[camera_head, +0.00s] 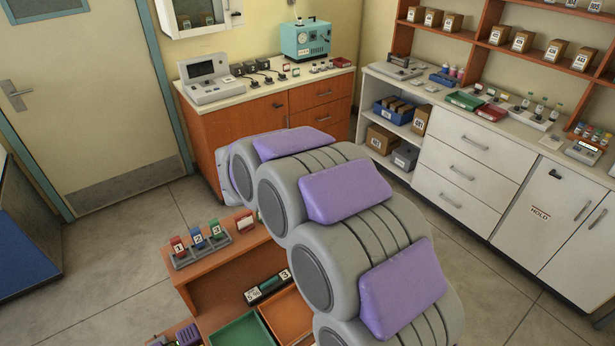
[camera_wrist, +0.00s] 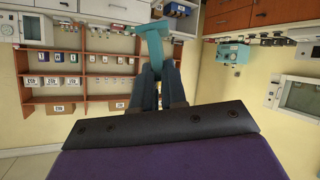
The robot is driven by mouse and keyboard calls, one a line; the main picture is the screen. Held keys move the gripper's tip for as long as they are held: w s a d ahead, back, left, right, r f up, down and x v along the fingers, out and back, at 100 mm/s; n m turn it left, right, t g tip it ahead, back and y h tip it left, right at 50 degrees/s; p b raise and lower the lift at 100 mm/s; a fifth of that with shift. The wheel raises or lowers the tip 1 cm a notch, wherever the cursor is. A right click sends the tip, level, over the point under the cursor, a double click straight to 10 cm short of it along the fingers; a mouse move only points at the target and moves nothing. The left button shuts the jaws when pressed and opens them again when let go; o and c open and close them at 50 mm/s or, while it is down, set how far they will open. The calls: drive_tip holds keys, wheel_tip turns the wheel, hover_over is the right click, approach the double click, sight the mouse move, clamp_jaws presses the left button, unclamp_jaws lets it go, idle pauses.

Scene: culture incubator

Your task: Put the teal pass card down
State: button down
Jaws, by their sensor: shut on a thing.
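The teal pass card (camera_wrist: 154,42) shows in the wrist view, held at the tips of my gripper (camera_wrist: 157,72). My gripper's dark fingers are closed together on it, and the card sticks out beyond them. The wrist view is upside down, with shelves and counters behind the card. In the head view my grey and purple arm hides the gripper and the card.
A low orange stand (camera_head: 210,268) carries a rack with numbered red, blue and green items (camera_head: 198,243), a green tray (camera_head: 240,332) and an orange tray (camera_head: 287,318). Behind are a wooden cabinet (camera_head: 240,135) and white drawers (camera_head: 465,165). Grey floor (camera_head: 110,245) is clear at left.

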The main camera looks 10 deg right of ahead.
drive_tip(key=shift+s+a+r+n+t+y, duration=0.25)
drive_tip(key=shift+n+t+y, duration=0.3)
drive_tip(key=shift+n+y, duration=0.35)
drive_tip(key=shift+s+a+r+n+t+y, duration=0.2)
drive_tip(key=shift+s+a+n+t+y, duration=0.25)
drive_tip(key=shift+n+y, duration=0.45)
drive_tip(key=shift+s+a+r+n+t+y, duration=0.1)
drive_tip(key=shift+s+r+n+t+y, duration=0.1)
drive_tip(key=shift+n+t+y, duration=0.55)
